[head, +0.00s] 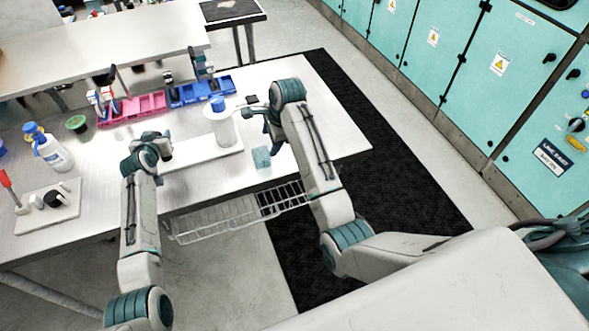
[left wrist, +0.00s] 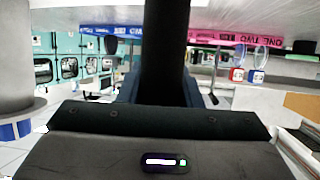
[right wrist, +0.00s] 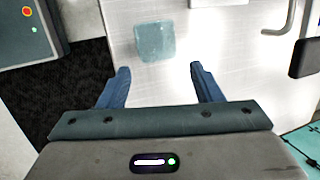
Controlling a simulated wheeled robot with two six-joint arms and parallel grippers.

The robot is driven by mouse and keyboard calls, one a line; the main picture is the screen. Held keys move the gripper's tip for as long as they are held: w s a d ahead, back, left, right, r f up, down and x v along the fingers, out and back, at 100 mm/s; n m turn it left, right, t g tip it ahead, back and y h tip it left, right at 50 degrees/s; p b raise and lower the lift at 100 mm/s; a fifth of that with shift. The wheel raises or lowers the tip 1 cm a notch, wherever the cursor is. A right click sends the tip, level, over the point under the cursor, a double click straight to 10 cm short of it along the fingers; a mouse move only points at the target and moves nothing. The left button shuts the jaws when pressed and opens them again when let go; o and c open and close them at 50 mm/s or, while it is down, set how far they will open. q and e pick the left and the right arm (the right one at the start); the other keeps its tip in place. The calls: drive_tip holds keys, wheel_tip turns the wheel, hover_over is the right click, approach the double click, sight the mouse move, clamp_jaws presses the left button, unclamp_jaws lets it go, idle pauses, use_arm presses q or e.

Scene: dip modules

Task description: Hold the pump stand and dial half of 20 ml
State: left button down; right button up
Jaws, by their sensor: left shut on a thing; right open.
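The pump stand has a white base plate (head: 190,158) on the table and carries a white cylinder with a blue cap (head: 218,104). My left gripper (head: 163,147) is shut on a dark upright post (left wrist: 165,45), which fills the gap between its fingers in the left wrist view. The white cylinder (left wrist: 15,60) stands beside it there, looking upside down. My right gripper (head: 270,130) is open and empty, right of the cylinder. A dark block (right wrist: 305,58) and a bent metal bar (right wrist: 292,20) lie right of its fingers in the right wrist view. No dial marking is readable.
A translucent teal square (head: 262,157) lies on the table near the front edge, ahead of my right fingers in the right wrist view (right wrist: 155,42). Pink (head: 135,109) and blue (head: 200,90) racks stand behind. A wire basket (head: 215,222) is below the front edge.

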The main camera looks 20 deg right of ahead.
drive_tip(key=s+d+f+n, duration=0.3)
drive_tip(key=s+f+n, duration=0.1)
drive_tip(key=s, duration=0.5)
drive_tip(key=shift+d+f+h, duration=0.35)
drive_tip(key=shift+f+h, duration=0.05)
drive_tip(key=shift+f, duration=0.35)
drive_tip(key=n+t+y, duration=0.9)
drive_tip(key=n+t, duration=0.3)
drive_tip(key=n, duration=0.9)
approach(222, 105)
drive_tip(key=x, duration=1.2)
drive_tip(key=shift+w, duration=0.15)
